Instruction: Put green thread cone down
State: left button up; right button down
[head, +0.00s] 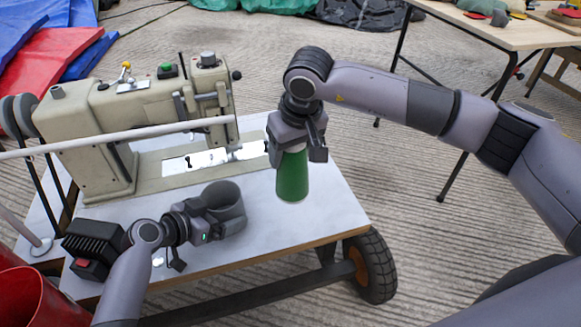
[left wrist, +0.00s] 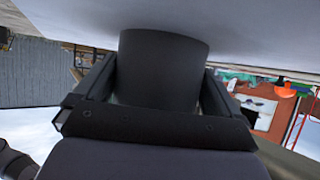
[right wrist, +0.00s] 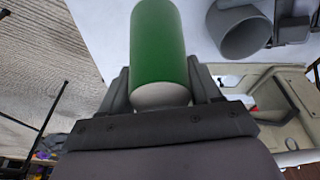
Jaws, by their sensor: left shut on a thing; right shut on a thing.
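The green thread cone (head: 292,178) is upright under my right gripper (head: 297,150), which is shut on its upper part. It appears over the right part of the white table top (head: 325,200); I cannot tell whether its base touches the surface. In the right wrist view the green cone (right wrist: 158,45) sits between the fingers, with its white end toward the palm. My left gripper (head: 205,215) is shut on a dark grey cup-like cylinder (head: 226,203), at the front of the table. The cylinder (left wrist: 160,70) also fills the left wrist view between the fingers.
A beige sewing machine (head: 130,115) stands on the table's back left. A dark box with a red button (head: 92,248) sits at the left front edge. A pale rod (head: 120,136) crosses before the machine. Bare table lies around the cone.

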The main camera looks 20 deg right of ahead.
aim_at(278, 178)
notch_tip(278, 178, up, 2)
jog(key=shift+r, duration=0.1)
dwell(0.4)
jog(key=a, duration=0.1)
jog(key=a+f, duration=0.1)
jog(key=a, duration=0.1)
notch_tip(278, 178, down, 4)
jog(key=shift+f, duration=2.45)
jog(key=shift+f, duration=0.1)
